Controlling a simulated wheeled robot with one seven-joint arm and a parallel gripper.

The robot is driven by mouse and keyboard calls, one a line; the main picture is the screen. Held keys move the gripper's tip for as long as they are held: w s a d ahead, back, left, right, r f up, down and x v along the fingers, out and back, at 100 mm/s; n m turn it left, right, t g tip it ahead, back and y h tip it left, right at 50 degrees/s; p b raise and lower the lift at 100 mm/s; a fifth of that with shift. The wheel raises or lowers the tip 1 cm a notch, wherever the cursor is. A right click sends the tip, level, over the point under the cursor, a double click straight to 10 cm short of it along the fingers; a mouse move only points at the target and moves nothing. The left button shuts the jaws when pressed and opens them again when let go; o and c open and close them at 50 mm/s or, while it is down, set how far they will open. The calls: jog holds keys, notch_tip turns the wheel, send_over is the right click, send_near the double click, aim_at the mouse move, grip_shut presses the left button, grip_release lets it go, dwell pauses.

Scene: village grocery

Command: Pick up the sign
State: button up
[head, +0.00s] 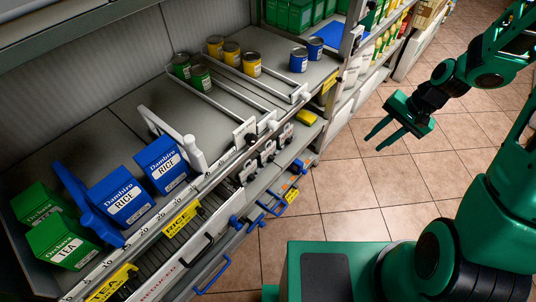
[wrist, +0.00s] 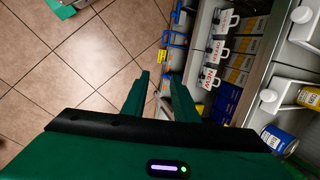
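I cannot tell which sign the task names. My gripper (head: 374,143) is open and empty over the aisle floor, to the right of the shelf and apart from the signs. Its two fingers (wrist: 159,77) show apart in the wrist view.
The shelf holds blue rice boxes (head: 121,196), green tea boxes (head: 62,242), yellow cans (head: 232,53) and blue cans (head: 299,59), with white dividers between. Yellow price tags (head: 181,218) and blue hooks (head: 213,275) stick out along the front. The tiled aisle (head: 345,190) is clear.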

jog(key=w+a+f+m+y, duration=0.2)
jog(key=w+a+f, duration=0.2)
jog(key=a+f, duration=0.25)
jog(key=m+t+y, duration=0.5)
jog(key=m+t, duration=0.2)
jog(key=m, duration=0.9)
send_near(274, 159)
jog(key=shift+x, duration=4.15)
jog(key=shift+a+r, duration=0.1)
jog(key=shift+r, duration=0.05)
grip_shut()
